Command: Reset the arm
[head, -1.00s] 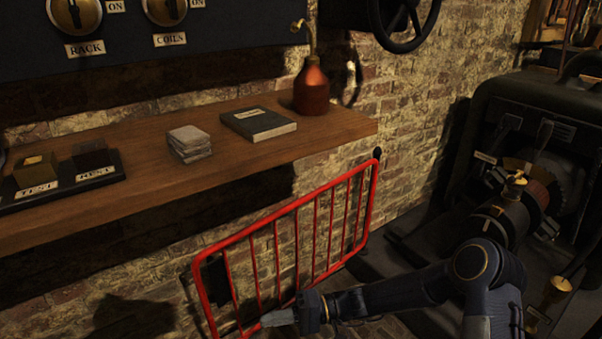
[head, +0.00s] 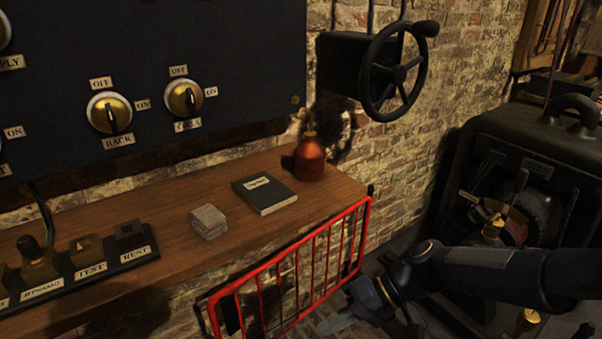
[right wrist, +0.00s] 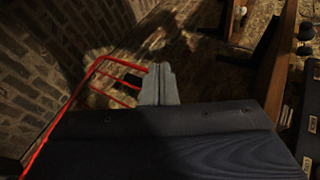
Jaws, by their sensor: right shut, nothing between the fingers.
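My right arm comes in from the right in the head view, across the front of the dark machine. Its gripper (head: 336,322) is low, beside the lower right part of the red railing (head: 300,262), shut and empty. In the right wrist view the pale grey fingers (right wrist: 160,84) are together with nothing between them. The red railing also shows in that view (right wrist: 72,95), left of the fingers. I cannot tell whether the gripper touches the railing. My left gripper is not in view.
A wooden shelf (head: 160,210) holds a red oil can (head: 310,160), a dark book (head: 265,194), a grey stack (head: 208,221) and labelled blocks (head: 88,252). Above are a dark switch panel (head: 220,50) and a handwheel (head: 395,70). A dark machine (head: 500,140) stands at the right.

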